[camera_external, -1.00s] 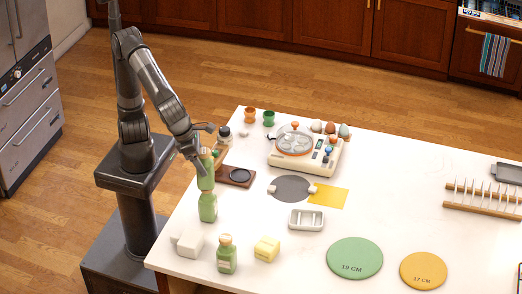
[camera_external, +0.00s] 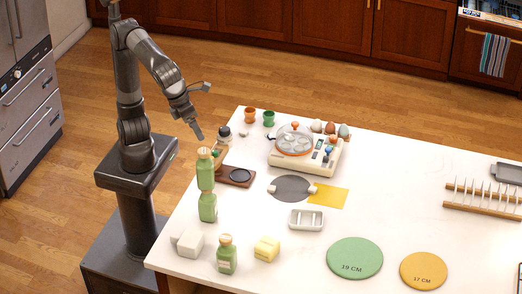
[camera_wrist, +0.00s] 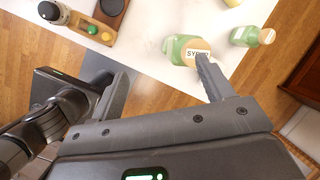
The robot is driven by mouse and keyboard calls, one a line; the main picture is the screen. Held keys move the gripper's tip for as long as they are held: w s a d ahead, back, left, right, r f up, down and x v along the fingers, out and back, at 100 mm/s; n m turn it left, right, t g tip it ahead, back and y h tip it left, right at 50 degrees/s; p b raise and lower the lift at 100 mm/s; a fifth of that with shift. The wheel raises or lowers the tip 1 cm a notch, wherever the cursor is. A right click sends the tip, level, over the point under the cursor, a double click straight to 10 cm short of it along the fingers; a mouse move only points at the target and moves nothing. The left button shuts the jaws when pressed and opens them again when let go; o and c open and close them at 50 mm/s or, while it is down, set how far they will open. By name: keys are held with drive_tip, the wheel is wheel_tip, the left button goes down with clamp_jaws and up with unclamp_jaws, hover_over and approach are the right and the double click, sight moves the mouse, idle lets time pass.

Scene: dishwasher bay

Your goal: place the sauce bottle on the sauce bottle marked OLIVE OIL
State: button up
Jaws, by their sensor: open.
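Two green sauce bottles stand one on top of the other near the table's left edge. The upper bottle (camera_external: 205,174) has a tan cap and sits upright on the lower bottle (camera_external: 207,208). In the wrist view a green bottle (camera_wrist: 176,50) shows a label reading SYRUP on its tan top. A third green bottle (camera_external: 227,257) stands apart at the front; a second green bottle (camera_wrist: 243,37) shows in the wrist view. No OLIVE OIL label is readable. My gripper (camera_external: 198,132) is open and empty, above and apart from the stack; it also shows in the wrist view (camera_wrist: 163,85).
A white block (camera_external: 188,243) and a yellow block (camera_external: 267,249) flank the third bottle. The white table (camera_external: 300,262) has free room at the front.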

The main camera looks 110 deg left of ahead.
drive_tip(key=s+a+f+n, duration=0.4)
drive_tip(key=a+n, duration=0.4)
drive_tip(key=n, duration=0.1)
drive_tip(key=s+a+f+n+t, duration=0.1)
drive_tip(key=s+a+f+n, duration=0.4)
drive_tip(key=a+n, duration=0.3)
drive_tip(key=s+a+f+n+h, duration=0.1)
drive_tip(key=s+a+f+n, duration=0.4)
drive_tip(key=a+n, duration=0.4)
drive_tip(key=shift+s+n+t, duration=0.2)
drive_tip(key=shift+n+t, duration=0.2)
drive_tip(key=shift+n, duration=0.4)
